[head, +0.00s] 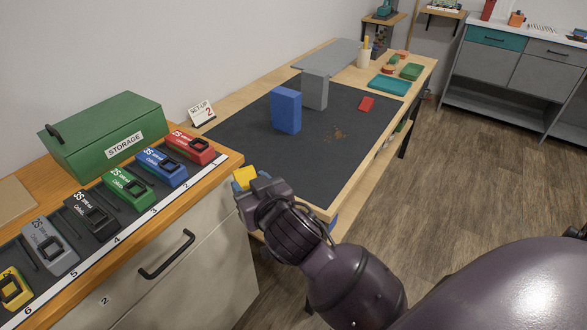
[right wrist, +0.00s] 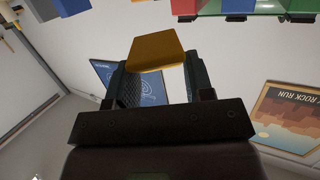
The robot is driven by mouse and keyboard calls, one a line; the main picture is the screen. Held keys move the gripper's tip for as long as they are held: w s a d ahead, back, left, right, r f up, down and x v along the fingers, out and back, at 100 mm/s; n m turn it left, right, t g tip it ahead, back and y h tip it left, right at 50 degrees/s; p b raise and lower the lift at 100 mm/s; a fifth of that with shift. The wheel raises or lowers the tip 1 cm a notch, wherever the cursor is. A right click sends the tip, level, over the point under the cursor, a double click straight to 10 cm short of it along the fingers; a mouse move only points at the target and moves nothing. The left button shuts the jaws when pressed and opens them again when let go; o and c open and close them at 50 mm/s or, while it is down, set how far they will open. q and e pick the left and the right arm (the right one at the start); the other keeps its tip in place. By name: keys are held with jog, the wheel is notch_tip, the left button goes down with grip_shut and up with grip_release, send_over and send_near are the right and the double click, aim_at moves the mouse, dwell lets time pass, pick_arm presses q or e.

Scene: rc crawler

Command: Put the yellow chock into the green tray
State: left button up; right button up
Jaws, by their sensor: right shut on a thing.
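My right gripper (head: 251,190) is shut on the yellow chock (head: 244,176), at the near left corner of the dark-matted workbench. In the right wrist view the chock (right wrist: 155,50) sits between the two fingertips, with its top part sticking out past them. A green tray (head: 411,71) lies at the far right end of the workbench, well away from the gripper. A teal tray (head: 389,85) lies just in front of it. My left gripper is not in view.
A blue block (head: 286,110) and a grey ramp with its support (head: 314,90) stand on the dark mat (head: 240,135). A red piece (head: 367,104) lies right of them. Battery packs (head: 128,185) and a green storage box (head: 105,135) fill the left counter. The mat's front is mostly clear.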

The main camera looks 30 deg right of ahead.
jog(key=w+d+f+m+h+b, duration=0.1)
jog(key=w+f+m+h+b, duration=0.2)
jog(key=w+f, duration=0.35)
jog(key=m+g+h, duration=0.7)
jog(key=m+h, duration=0.1)
jog(key=h, duration=0.1)
send_near(291, 182)
jog(key=f+v, duration=0.1)
jog(key=v, duration=0.3)
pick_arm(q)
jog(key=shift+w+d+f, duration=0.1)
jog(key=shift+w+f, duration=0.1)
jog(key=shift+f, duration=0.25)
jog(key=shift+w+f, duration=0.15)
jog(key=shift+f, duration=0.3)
pick_arm(e)
jog(key=shift+w+r, duration=0.2)
jog(key=shift+r, duration=0.3)
